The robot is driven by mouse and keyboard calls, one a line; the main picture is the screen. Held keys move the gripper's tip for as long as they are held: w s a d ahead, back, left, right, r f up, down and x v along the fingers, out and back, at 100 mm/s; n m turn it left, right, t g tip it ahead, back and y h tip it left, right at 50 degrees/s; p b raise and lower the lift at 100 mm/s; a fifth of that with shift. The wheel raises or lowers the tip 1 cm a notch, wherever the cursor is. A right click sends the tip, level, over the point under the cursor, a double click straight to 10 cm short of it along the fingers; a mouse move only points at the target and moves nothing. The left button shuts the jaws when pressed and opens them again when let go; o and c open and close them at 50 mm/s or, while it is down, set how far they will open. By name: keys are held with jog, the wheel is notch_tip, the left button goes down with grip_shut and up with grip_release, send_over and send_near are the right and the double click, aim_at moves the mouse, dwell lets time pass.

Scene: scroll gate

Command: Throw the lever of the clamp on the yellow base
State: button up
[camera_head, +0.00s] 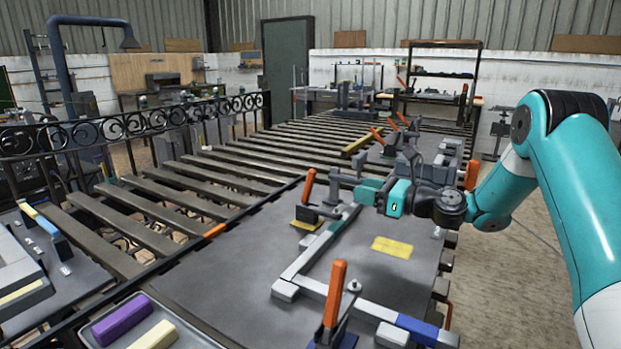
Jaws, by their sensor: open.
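The gap between the jaws is small in this view, and the exact depth between jaws and lever cannot be told.
Another clamp with an orange lever (335,292) stands upright at the front on a blue base. More orange levers rise behind my gripper, one (472,175) at the right. A yellow patch (392,247) lies on the plate. A tray at front left holds a purple block (121,319).

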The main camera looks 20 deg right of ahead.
aim_at(314, 179)
jog(key=p+x, duration=0.1)
jog(key=x, duration=1.4)
jog(key=shift+a+p, duration=0.1)
jog(key=shift+p, duration=0.25)
grip_shut()
